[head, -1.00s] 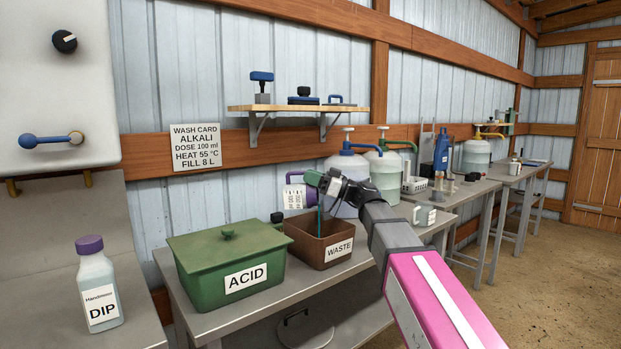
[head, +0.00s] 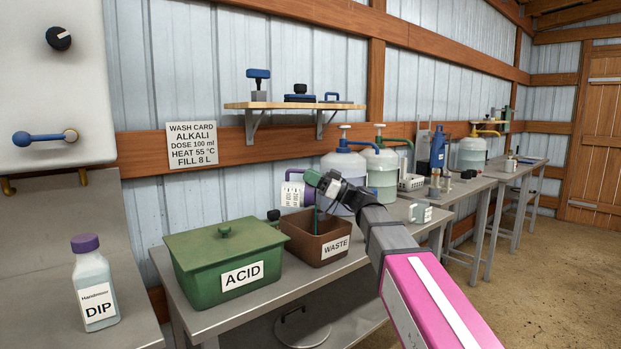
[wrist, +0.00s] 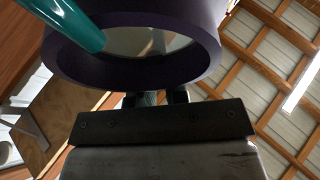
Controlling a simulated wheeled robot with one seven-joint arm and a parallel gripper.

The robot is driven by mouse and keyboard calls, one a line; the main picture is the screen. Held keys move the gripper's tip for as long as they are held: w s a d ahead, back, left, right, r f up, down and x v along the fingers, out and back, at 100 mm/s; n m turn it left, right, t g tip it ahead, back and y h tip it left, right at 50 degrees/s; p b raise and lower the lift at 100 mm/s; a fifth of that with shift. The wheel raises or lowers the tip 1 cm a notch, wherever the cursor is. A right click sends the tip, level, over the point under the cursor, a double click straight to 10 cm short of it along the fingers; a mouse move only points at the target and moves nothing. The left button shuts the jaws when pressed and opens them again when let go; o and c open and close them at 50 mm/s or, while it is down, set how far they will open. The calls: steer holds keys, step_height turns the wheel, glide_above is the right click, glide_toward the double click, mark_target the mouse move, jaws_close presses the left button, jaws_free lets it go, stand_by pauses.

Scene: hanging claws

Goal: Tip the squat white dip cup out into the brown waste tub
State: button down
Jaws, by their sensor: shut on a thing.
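My gripper (head: 318,184) is shut on the squat white dip cup (head: 296,194), which has a purple rim and handle and printed ml marks. The cup is tipped onto its side above the brown waste tub (head: 303,248), with its mouth toward the right. A thin teal strand, seemingly poured liquid, hangs from the mouth into the tub. In the wrist view the cup's purple rim (wrist: 135,80) fills the top, and the teal strand (wrist: 68,20) crosses it at the left. The inside of the tub is mostly hidden.
A green lidded ACID box (head: 222,262) stands left of the tub on the same bench. A DIP bottle (head: 95,285) stands on the left counter. Big jugs (head: 343,175) stand behind my gripper. A shelf (head: 290,105) hangs above.

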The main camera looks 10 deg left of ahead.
steer(key=shift+d+y, duration=0.4)
steer(key=shift+y, duration=0.2)
steer(key=shift+d, duration=0.1)
steer(key=shift+d+y, duration=0.35)
steer(key=shift+y, duration=0.15)
steer(key=shift+a, duration=0.1)
stand_by(2.2)
